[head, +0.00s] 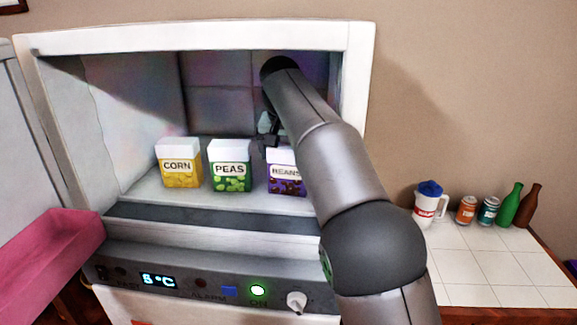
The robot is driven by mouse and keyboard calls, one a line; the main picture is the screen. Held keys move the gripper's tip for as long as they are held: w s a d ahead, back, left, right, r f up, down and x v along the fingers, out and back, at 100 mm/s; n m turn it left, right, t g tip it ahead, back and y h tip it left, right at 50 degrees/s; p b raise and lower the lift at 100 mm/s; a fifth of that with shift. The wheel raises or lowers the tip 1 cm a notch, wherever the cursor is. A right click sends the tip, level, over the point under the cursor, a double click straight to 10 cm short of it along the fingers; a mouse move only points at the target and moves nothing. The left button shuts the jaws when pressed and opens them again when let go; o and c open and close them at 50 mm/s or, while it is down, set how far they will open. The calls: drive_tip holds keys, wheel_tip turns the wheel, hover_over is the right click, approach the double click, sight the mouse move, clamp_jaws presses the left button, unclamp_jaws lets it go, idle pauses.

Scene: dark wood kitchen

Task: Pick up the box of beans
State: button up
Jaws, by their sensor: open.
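The purple and white box of beans (286,181) stands upright on the freezer shelf, at the right of a row of boxes. My arm hides its right side. My gripper (268,127) is inside the compartment, close behind or above the beans box. It is small and partly hidden by my arm. Its jaws are open, and I see nothing held in them. I cannot tell whether it touches the box.
A green peas box (230,166) and a yellow corn box (179,163) stand left of the beans. The compartment's white frame (200,38) surrounds the opening. A pink drawer (48,254) is at lower left. A jug (430,203), cans and bottles stand on the right counter.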

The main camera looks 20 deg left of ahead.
drive_tip(key=c, duration=1.1)
drive_tip(key=shift+r, duration=0.1)
